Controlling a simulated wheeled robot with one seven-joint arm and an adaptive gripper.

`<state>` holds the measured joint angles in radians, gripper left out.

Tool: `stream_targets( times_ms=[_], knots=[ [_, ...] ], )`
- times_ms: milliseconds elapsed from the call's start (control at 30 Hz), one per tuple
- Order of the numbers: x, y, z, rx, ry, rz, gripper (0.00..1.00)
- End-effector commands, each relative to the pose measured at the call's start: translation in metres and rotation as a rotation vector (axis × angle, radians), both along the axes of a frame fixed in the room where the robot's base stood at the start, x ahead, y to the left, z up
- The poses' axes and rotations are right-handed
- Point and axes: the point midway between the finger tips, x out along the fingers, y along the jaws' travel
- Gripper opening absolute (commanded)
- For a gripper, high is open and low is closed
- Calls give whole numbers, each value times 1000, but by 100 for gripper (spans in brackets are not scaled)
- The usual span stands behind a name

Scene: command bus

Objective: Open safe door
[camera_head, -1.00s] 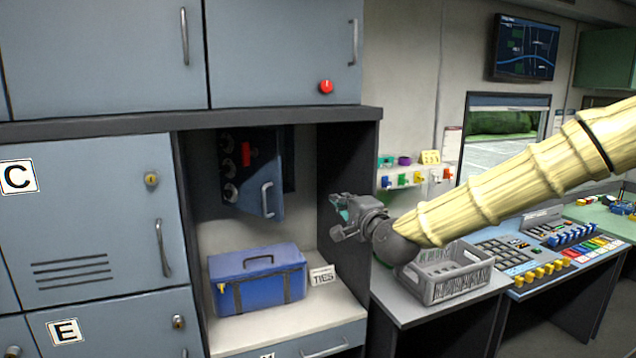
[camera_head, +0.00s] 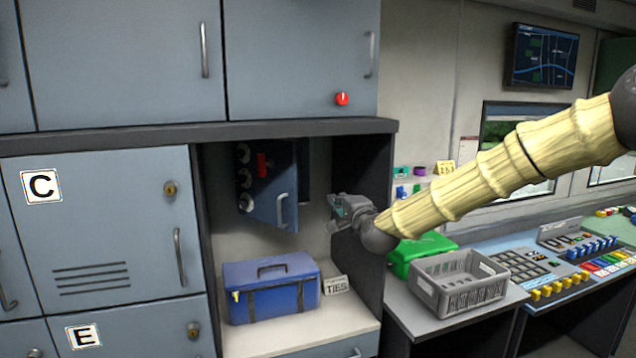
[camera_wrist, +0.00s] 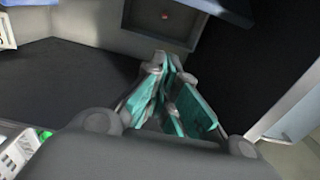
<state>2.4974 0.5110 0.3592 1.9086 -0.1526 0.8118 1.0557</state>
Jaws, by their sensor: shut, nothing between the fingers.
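The blue safe door (camera_head: 275,200) hangs in the alcove above the blue toolbox and stands ajar, at an angle. Its metal handle (camera_head: 283,211) is on the face toward me. A dark gap (camera_head: 305,170) shows to the right of the door. My gripper (camera_head: 336,212) is shut and empty, to the right of the door and apart from it in the head view. The door's hinge side is unclear.
A blue toolbox (camera_head: 270,290) and a TIES card (camera_head: 336,285) stand on the shelf below. The dark alcove wall (camera_head: 362,170) is close to my gripper. A grey crate (camera_head: 458,285) and green box (camera_head: 425,250) stand on the right counter.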

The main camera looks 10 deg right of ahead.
Motion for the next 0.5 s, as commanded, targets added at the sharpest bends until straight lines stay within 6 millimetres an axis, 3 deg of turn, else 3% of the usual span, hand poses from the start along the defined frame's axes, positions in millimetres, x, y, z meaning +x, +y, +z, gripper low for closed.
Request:
stream_targets(
  times_ms=[500],
  knots=[
    [59, 8, 1, 0, 0, -1, 0]
  ],
)
